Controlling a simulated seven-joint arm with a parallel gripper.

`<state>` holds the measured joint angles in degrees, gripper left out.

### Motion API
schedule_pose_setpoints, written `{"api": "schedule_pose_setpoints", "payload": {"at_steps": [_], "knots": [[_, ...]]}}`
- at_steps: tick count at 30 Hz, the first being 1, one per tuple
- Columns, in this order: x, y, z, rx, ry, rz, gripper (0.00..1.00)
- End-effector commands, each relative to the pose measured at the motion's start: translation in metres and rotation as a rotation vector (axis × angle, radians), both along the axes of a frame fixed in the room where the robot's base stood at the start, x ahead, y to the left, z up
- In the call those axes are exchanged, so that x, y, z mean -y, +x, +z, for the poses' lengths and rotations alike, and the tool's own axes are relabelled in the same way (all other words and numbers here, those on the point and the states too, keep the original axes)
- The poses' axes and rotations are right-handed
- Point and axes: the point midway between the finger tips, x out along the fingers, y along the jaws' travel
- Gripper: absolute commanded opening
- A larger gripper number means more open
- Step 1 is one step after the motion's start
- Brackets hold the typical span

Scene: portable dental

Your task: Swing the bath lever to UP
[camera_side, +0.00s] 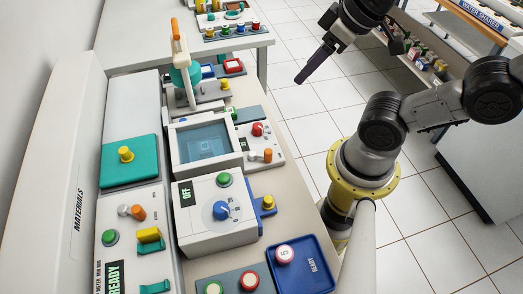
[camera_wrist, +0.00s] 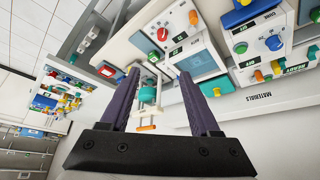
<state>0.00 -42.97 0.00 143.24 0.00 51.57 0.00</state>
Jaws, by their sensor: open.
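The bath (camera_side: 181,158) looks to be the white box with a blue water-filled window, in the middle of the side view. My gripper (camera_side: 300,80) is open and empty, high and apart, right of the bench. Its dark purple fingers (camera_wrist: 158,72) frame the wrist view.
A tall stand with an orange handle (camera_side: 176,32) and a teal body rises behind the bath. In front is a white unit (camera_side: 190,224) marked OFF with a blue dial. A materials unit (camera_side: 85,205) stands left. Open floor lies right of the bench.

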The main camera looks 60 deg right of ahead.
Motion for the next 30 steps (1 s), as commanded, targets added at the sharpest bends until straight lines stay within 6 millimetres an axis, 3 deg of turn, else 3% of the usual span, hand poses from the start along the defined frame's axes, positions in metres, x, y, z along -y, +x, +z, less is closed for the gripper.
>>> {"api": "schedule_pose_setpoints", "payload": {"at_steps": [8, 9, 13, 17, 24, 30], "knots": [[0.0, 0.0, 0.0, 0.0, 0.0, 0.0, 0.63], [0.0, 0.0, 0.0, 0.0, 0.0, -0.001, 0.56], [0.0, 0.0, 0.002, -0.002, 0.023, -0.043, 0.55], [-0.007, 0.015, 0.001, -0.091, 0.073, -0.114, 0.55], [-0.046, 0.046, -0.032, -0.353, 0.065, -0.1, 0.55], [-0.072, 0.051, -0.06, -0.482, 0.008, -0.019, 0.55]]}}
